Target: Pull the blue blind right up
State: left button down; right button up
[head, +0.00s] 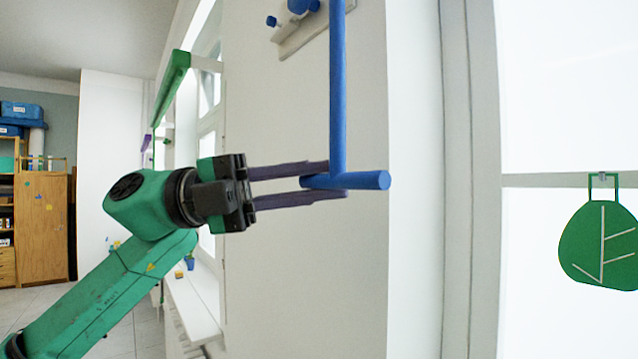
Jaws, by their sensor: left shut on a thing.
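A blue rod (337,85) hangs straight down from the top edge of the head view and ends in a blue crossbar handle (368,180). My left gripper (332,180), with long purple fingers, comes in from the left and is shut on this handle. The fingers lie above and below the crossbar, near the foot of the rod. The blue blind's cloth is not seen. My right gripper is out of view.
A wall bracket with blue knobs (299,20) sits behind the rod at the top. A green blind case (171,86) is further left above a window. A green leaf-shaped hanging (602,245) is at the right. A wooden cabinet (42,228) stands far left.

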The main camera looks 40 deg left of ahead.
pick_arm(q)
jog(key=shift+a+r, duration=0.2)
jog(key=shift+r, duration=0.2)
jog(key=c, duration=0.8)
grip_release()
jog(key=shift+d+f, duration=0.1)
jog(key=shift+f, duration=0.1)
jog(key=shift+a+f+b, duration=0.1)
jog(key=shift+a+b, duration=0.15)
jog(key=shift+b, duration=0.05)
jog(key=b+v, duration=0.1)
jog(key=v, duration=0.1)
jog(key=b+v, duration=0.2)
jog(key=shift+s+a+f, duration=0.15)
jog(key=shift+a+f, duration=0.05)
jog(key=shift+f, duration=0.05)
jog(key=r+b+v, duration=0.1)
jog(key=b+v, duration=0.1)
jog(key=v, duration=0.7)
jog(key=shift+s+a+f, duration=0.2)
jog(key=shift+a+f, duration=0.05)
